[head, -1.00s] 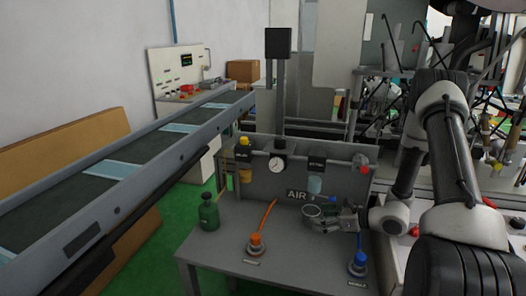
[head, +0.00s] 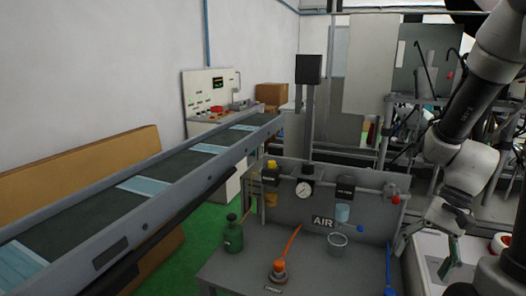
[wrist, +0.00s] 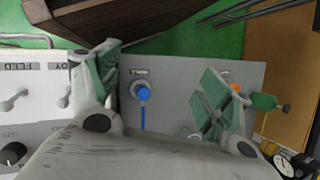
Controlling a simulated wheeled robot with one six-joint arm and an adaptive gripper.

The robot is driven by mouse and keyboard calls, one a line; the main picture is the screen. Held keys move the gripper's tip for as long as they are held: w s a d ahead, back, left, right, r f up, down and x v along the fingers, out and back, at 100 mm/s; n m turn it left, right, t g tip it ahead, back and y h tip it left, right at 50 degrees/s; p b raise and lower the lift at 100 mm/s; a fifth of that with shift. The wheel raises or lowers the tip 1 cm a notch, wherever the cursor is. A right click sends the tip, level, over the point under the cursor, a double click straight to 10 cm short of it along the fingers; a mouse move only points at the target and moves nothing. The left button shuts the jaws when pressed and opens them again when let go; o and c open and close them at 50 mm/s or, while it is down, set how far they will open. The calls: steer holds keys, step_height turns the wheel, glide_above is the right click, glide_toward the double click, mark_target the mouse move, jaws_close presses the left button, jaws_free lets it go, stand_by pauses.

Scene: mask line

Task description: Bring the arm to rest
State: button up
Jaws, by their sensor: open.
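My arm (head: 464,115) is raised and bent at the right of the head view. My gripper (head: 425,258) hangs from it, fingers apart and empty, beyond the right side of the grey AIR bench (head: 240,262). In the wrist view the two green-padded fingers of my gripper (wrist: 160,92) are spread wide, with nothing between them but the bench surface and a blue knob (wrist: 143,92) below. A clear cup (head: 337,244) stands on the bench, left of my gripper and apart from it.
A green bottle (head: 233,236) and an orange knob (head: 278,270) are on the bench. A conveyor (head: 100,205) runs along the left. A white control panel (wrist: 40,100) lies below at the left of the wrist view. Machinery stands behind my arm.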

steer(key=s+r+n+t+h, duration=0.1)
steer(key=r+n+t+h, duration=0.1)
steer(key=r, duration=0.6)
steer(key=s+d+r+n+t+h, duration=0.1)
steer(key=r+n+t, duration=0.3)
steer(key=r, duration=0.4)
steer(key=shift+s+r+n+t+h, duration=0.35)
steer(key=shift+s+t+h, duration=0.25)
steer(key=shift+s+h, duration=0.25)
